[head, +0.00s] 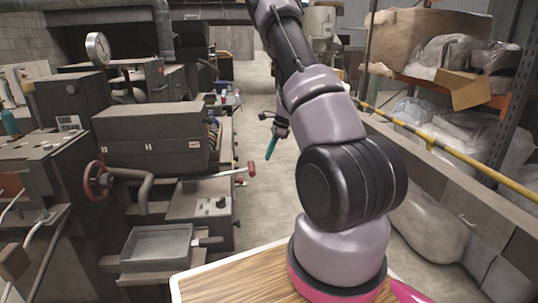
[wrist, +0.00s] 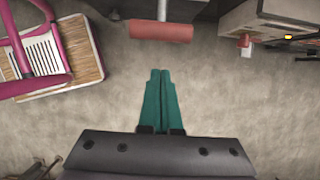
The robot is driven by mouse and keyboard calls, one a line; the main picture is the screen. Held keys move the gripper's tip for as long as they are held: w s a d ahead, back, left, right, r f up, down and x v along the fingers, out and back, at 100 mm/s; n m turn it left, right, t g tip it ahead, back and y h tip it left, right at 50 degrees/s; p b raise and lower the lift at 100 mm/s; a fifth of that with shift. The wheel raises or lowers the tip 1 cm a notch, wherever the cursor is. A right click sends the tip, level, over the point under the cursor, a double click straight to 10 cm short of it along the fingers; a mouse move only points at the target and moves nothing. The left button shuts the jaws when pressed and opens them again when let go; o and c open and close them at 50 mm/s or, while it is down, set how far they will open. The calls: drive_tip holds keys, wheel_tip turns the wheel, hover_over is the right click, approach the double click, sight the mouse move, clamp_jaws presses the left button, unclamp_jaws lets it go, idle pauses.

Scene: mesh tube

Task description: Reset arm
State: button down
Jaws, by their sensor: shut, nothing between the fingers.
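My arm rises from the wooden-topped base and reaches forward over the aisle in the head view. My gripper (head: 271,147) hangs at its end, with teal fingers pointing down. In the wrist view my gripper (wrist: 160,74) shows its two teal fingers side by side and touching, shut with nothing between them. Only bare floor lies directly beneath the fingertips. A red handle (wrist: 161,32) is just past the fingertips in the wrist view, apart from them. In the head view the lever with its red knob (head: 251,168) stands to the left of my gripper.
Grey machines (head: 150,140) line the left side, with a handwheel (head: 97,180) and a gauge (head: 97,48). Shelving with wrapped bundles (head: 445,52) and a yellow rail (head: 450,150) run along the right. The concrete aisle (head: 258,110) between them is clear.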

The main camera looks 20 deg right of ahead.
drive_tip(key=s+a+r+n+t, duration=0.1)
drive_tip(key=s+a+r+n, duration=0.25)
drive_tip(key=r, duration=0.55)
drive_tip(key=s+a+r+n, duration=0.2)
drive_tip(key=s+a+r, duration=0.2)
drive_tip(key=r, duration=0.4)
drive_tip(key=s+a+r+n+t, duration=0.1)
drive_tip(key=s+a+r+n, duration=0.25)
drive_tip(key=r, duration=0.55)
drive_tip(key=s+a+r+n+t+h, duration=0.1)
drive_tip(key=s+r+n, duration=0.3)
drive_tip(key=s, duration=0.6)
drive_tip(key=s+a+r+n+t+h, duration=0.1)
drive_tip(key=s+a+r+n, duration=0.3)
drive_tip(key=s, duration=0.5)
drive_tip(key=shift+s+a+r+n+t, duration=0.3)
drive_tip(key=shift+s+r+t, duration=0.15)
drive_tip(key=shift+t, duration=0.45)
